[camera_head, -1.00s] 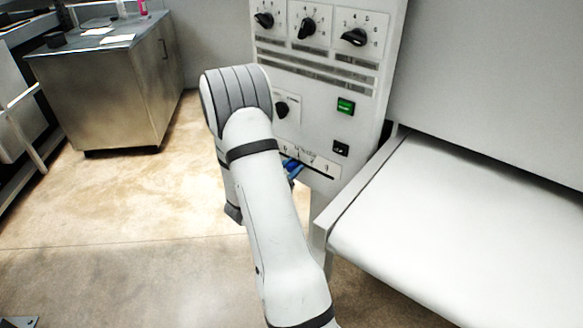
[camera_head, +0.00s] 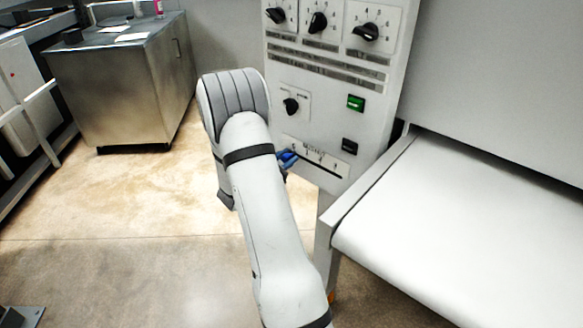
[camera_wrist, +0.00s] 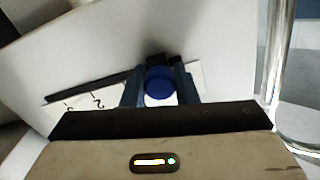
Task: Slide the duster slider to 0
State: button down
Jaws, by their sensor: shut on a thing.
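The duster slider's blue knob (camera_wrist: 159,86) sits between the two fingers of my gripper (camera_wrist: 158,78) in the wrist view, and the gripper is shut on it. The slider's scale plate (camera_head: 325,160) is low on the control panel in the head view. Its dark slot (camera_wrist: 85,86) runs out to the left of the fingers in the wrist view, with 2 and 3 readable beside it. In the head view the blue fingertips (camera_head: 287,158) are at the left end of the scale, near the 0 mark. My arm partly covers this end, and the knob's exact position against 0 is hidden.
Above the slider, the panel carries a black rotary knob (camera_head: 291,105), a green switch (camera_head: 355,103) and a black switch (camera_head: 349,147). A white conveyor bed (camera_head: 450,230) stands at the right. A steel cabinet (camera_head: 120,95) is at the back left. The floor between is clear.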

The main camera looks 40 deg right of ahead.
jog(key=shift+w+a+r, duration=0.15)
jog(key=shift+w, duration=0.15)
jog(key=c, duration=1.3)
grip_release()
jog(key=shift+w, duration=0.1)
jog(key=shift+o, duration=0.8)
jog(key=s+a, duration=0.1)
jog(key=a, duration=0.6)
jog(key=shift+s+a, duration=0.3)
